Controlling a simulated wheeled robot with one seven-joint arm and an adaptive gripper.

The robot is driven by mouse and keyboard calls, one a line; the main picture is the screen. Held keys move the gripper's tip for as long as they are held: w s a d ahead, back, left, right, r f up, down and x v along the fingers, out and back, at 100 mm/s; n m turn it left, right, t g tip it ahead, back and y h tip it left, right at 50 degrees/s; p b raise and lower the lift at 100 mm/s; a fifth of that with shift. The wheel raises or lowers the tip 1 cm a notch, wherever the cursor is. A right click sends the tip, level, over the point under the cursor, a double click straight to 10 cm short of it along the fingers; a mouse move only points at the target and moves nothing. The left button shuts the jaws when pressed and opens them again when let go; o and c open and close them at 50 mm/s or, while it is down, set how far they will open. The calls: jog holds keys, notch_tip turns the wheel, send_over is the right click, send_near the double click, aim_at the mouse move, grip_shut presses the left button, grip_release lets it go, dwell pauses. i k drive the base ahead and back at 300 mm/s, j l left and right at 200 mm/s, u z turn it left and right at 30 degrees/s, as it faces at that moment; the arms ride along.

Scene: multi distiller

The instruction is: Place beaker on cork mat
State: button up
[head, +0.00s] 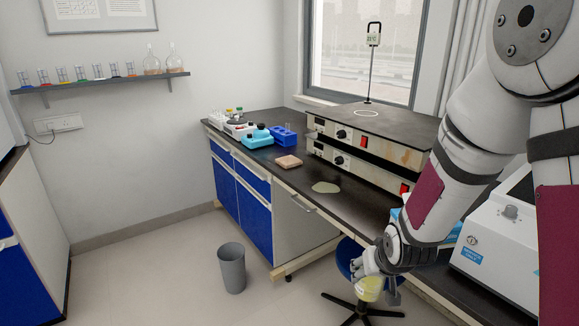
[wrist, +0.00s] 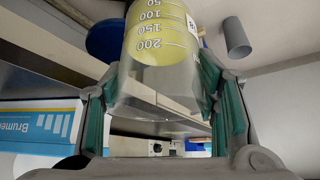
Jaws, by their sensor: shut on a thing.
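My gripper (head: 372,276) is shut on a clear beaker (head: 368,290) with yellow liquid, held in the air beyond the bench's front edge, above the stool. In the wrist view the beaker (wrist: 160,45) sits between the two green-padded fingers, with its 50 to 200 marks and yellow liquid visible. Its liquid end points to the top of that picture. A flat tan square, which looks like the cork mat (head: 288,162), lies on the dark bench top, well up and left of my gripper.
A pale yellow-green puddle-like patch (head: 325,187) lies on the bench right of the mat. Stacked hotplate units (head: 370,145) line the back. A white machine (head: 500,235) stands at right. A grey bin (head: 232,268) and blue stool (head: 347,255) are in front.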

aim_at(288, 160)
jog(key=i+j+u, duration=0.1)
jog(key=i+j, duration=0.15)
jog(key=i+j+u, duration=0.1)
jog(key=i, duration=0.35)
jog(key=i+j+u, duration=0.1)
jog(key=i+j, duration=0.15)
jog(key=i, duration=0.15)
